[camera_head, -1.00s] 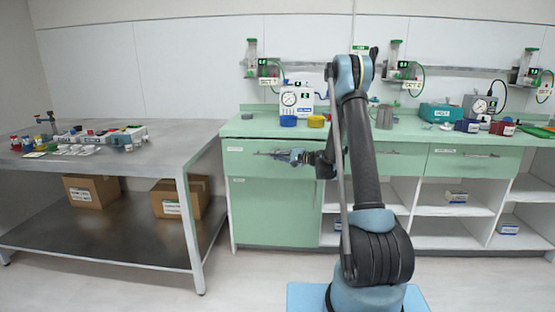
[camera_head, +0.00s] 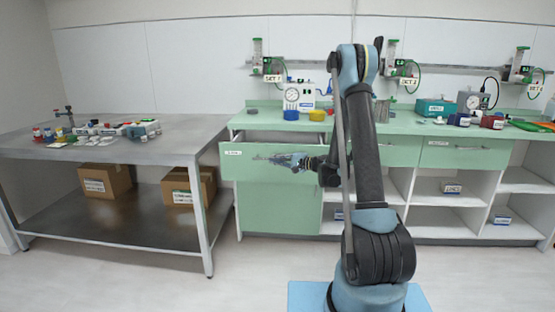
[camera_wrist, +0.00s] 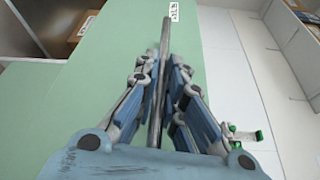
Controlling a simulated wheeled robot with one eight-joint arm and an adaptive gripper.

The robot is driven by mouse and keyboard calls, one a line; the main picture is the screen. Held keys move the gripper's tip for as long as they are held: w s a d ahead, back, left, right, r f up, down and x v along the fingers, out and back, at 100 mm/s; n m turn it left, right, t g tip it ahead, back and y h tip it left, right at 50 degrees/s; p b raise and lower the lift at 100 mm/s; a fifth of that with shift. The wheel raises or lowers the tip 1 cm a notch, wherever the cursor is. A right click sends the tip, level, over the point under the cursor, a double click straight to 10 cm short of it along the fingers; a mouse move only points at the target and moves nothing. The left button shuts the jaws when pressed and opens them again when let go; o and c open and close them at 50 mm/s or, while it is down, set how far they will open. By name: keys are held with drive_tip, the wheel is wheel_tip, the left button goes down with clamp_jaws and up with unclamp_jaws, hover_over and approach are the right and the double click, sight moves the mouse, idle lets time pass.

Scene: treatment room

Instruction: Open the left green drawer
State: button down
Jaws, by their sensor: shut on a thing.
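The left green drawer (camera_head: 245,165) is partly pulled out from the green counter in the head view. Its open top shows a dark gap between front and counter edge. Its bar handle (camera_wrist: 166,38) runs up between my fingers in the wrist view, with a small white label near its far end. My gripper (camera_head: 283,160) is at the drawer front, its fingers closed around the bar; they also show in the wrist view (camera_wrist: 160,85). The drawer's inside is mostly hidden.
A green cupboard door (camera_head: 275,208) is below the drawer. A metal table (camera_head: 150,160) with loose items and boxes stands at the left. Blue (camera_head: 291,114) and yellow (camera_head: 317,115) containers sit on the counter (camera_head: 270,122). Another green drawer (camera_head: 462,153) is at the right. Floor in front is clear.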

drive_tip(key=shift+s+a, duration=0.1)
drive_tip(key=shift+s, duration=1)
drive_tip(key=c, duration=2)
unclamp_jaws()
drive_tip(key=shift+f, duration=0.15)
drive_tip(key=shift+o, duration=0.2)
drive_tip(key=v, duration=1.2)
